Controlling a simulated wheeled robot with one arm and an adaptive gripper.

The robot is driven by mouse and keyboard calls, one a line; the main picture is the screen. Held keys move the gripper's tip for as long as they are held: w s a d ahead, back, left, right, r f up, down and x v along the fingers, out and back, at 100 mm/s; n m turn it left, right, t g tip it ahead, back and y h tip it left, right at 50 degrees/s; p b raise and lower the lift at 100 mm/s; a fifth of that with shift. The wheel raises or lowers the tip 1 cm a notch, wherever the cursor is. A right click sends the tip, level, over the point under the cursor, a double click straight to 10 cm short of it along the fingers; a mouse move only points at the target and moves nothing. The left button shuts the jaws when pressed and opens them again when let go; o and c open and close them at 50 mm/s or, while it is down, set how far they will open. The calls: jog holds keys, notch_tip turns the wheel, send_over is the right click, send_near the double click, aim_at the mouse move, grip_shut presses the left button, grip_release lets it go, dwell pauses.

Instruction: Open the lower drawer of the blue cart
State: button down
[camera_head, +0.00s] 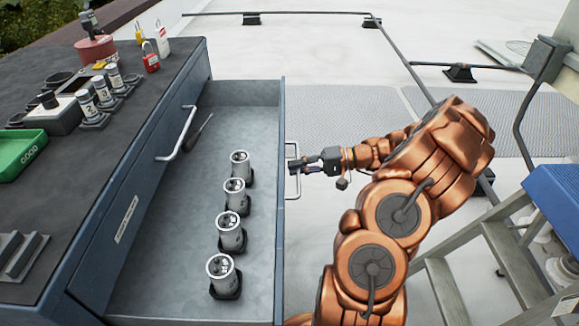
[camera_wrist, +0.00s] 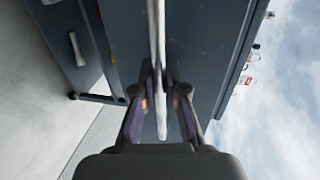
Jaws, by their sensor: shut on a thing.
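The blue cart (camera_head: 60,180) stands at the left in the head view. The drawer below its upper drawer front (camera_head: 130,195) is pulled well out, and its grey floor (camera_head: 190,270) shows. Its bar handle (camera_head: 292,195) is on the outer face of the drawer front (camera_head: 281,230). My gripper (camera_head: 298,167) is shut on this handle. In the wrist view the handle (camera_wrist: 157,40) runs between the two fingers of my gripper (camera_wrist: 162,92), in front of the dark drawer face (camera_wrist: 205,40). The upper drawer's handle (camera_head: 178,133) is free.
Several metal cylinders (camera_head: 232,232) in black holders and a screwdriver (camera_head: 198,132) are in the open drawer. A green tray (camera_head: 20,150) and padlocks (camera_head: 150,57) are on the cart top. A stepladder (camera_head: 480,265) stands at the right. Another panel handle (camera_wrist: 76,48) shows in the wrist view.

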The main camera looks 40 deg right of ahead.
jog(key=shift+s+d, duration=0.4)
jog(key=shift+d, duration=0.15)
jog(key=c, duration=1.2)
grip_release()
jog(key=shift+d, duration=0.1)
jog(key=v, duration=1.2)
